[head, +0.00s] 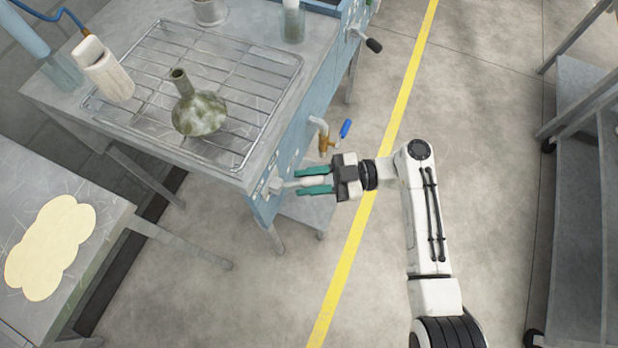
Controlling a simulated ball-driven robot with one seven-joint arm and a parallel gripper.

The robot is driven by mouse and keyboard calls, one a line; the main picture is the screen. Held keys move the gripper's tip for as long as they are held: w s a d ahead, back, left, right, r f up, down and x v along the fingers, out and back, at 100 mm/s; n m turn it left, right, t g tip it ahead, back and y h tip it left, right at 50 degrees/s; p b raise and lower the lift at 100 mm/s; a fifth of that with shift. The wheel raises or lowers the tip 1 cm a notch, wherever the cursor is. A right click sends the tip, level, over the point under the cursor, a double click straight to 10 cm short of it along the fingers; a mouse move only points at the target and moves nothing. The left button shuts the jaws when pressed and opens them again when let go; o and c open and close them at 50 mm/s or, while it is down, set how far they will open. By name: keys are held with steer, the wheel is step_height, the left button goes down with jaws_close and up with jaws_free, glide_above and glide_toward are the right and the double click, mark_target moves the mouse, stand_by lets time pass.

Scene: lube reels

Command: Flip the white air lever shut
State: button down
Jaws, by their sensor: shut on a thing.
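The white air lever (284,185) sticks out from the blue side panel of the metal bench, low on its right side. My gripper (299,181) has two teal fingers that lie on either side of the lever, one above and one below in the picture. It is shut on the lever. Part of the lever shows between the fingers, and its outer end meets the dark gripper body. The lever's exact angle is hard to tell from this view.
A brass tap with a blue handle (346,128) sits just above my gripper. A black-knobbed lever (373,45) juts out farther back. Floor is free around the yellow line; shelving (580,100) stands right.

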steer(key=shift+s+t, duration=0.15)
steer(key=shift+t, duration=0.15)
steer(key=s+a+m+t+h+b, duration=0.2)
steer(key=s+m+t+h+b, duration=0.2)
steer(key=m+t, duration=0.8)
steer(key=shift+s+t+h, duration=1)
steer(key=shift+t+h, duration=0.1)
steer(key=shift+t, duration=1.1)
steer(key=shift+a+r, duration=0.1)
steer(key=shift+a, duration=0.05)
steer(key=c, duration=0.8)
jaws_free()
steer(key=shift+c, duration=0.2)
